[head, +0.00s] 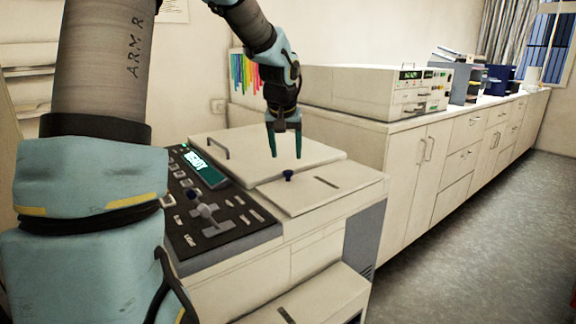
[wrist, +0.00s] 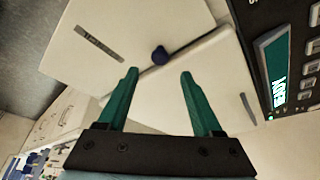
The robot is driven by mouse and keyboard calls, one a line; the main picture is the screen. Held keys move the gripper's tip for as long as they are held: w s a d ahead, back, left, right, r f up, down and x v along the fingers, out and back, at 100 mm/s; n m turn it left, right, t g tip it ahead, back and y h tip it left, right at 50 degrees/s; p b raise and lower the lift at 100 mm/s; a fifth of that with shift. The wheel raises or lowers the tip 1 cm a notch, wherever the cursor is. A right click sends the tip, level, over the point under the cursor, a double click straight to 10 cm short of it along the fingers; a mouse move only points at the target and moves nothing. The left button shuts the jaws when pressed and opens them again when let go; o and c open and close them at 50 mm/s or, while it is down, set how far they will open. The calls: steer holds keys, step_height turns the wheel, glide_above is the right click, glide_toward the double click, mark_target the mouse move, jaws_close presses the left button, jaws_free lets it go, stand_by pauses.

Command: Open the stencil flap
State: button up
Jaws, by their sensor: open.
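A cream office machine stands in front of me. Its top has a wide pale lid (head: 265,150) with a bar handle (head: 218,146), and beside it a pale panel (head: 318,190) with a dark slot. A dark blue knob (head: 288,175) sits on this panel, close to the edge facing the lid; it also shows in the wrist view (wrist: 160,55). Both covers look shut, and I cannot tell which is the stencil flap. My gripper (head: 285,153) points down with its teal fingers apart and empty, above the knob. In the wrist view the knob lies just beyond and between the fingertips.
A dark control panel (head: 207,207) with a lit display and buttons is left of the covers. A long cream counter (head: 420,135) runs along the wall, bearing another boxy device (head: 375,90) and several dark containers. The floor (head: 485,220) at right is clear.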

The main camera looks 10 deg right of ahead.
mark_target(288, 171)
steer(key=x, duration=0.6)
steer(key=shift+d+f+p, duration=0.1)
steer(key=shift+f+p, duration=0.2)
jaws_close()
stand_by(1.1)
